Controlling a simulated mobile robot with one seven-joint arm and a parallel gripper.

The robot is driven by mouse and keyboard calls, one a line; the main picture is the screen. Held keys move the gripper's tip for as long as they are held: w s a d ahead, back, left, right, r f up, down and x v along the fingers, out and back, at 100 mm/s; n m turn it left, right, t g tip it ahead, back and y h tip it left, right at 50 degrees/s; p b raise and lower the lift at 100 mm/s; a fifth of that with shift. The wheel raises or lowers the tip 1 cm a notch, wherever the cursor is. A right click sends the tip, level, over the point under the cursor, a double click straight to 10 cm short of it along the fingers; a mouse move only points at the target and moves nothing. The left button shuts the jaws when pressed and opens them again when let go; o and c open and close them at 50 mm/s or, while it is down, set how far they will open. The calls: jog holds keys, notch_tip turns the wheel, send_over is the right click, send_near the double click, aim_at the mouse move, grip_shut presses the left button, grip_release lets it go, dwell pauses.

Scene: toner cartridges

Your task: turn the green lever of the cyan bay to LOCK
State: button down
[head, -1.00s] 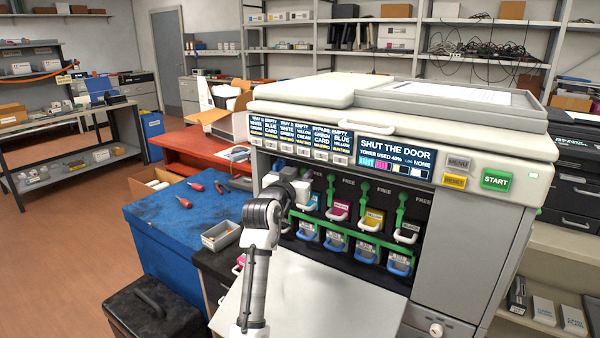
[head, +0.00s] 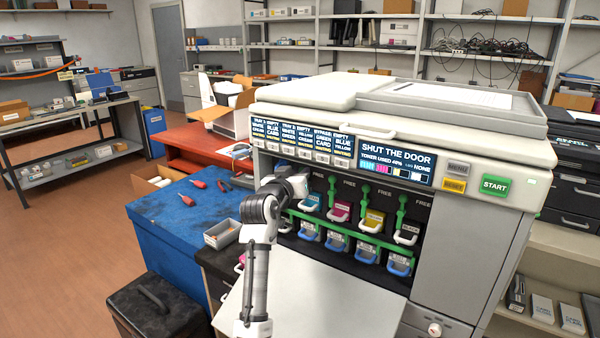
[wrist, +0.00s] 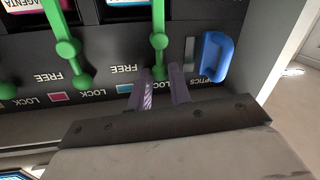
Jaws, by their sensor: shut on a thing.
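The cyan bay's cartridge (head: 311,202) is at the left of the open printer's row of bays, and its edge shows in the wrist view (wrist: 126,3). Its green lever (wrist: 159,35) shows in the wrist view, its rounded end between my gripper's two purple fingers (wrist: 161,86). My gripper is shut on that end. In the head view my gripper (head: 297,185) is at the bay's top left, and my wrist hides most of this lever.
A green magenta-bay lever (wrist: 68,48) stands beside the held one. A blue handle (wrist: 216,58) marked OPTICS is close on the other side. The printer's display (head: 397,160) reads SHUT THE DOOR. The lowered door (head: 330,295) spreads below the bays.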

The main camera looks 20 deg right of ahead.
jog(key=c, duration=1.6)
grip_release()
jog(key=shift+b+v, duration=2.2)
jog(key=shift+v, duration=4.7)
jog(key=shift+a, duration=0.2)
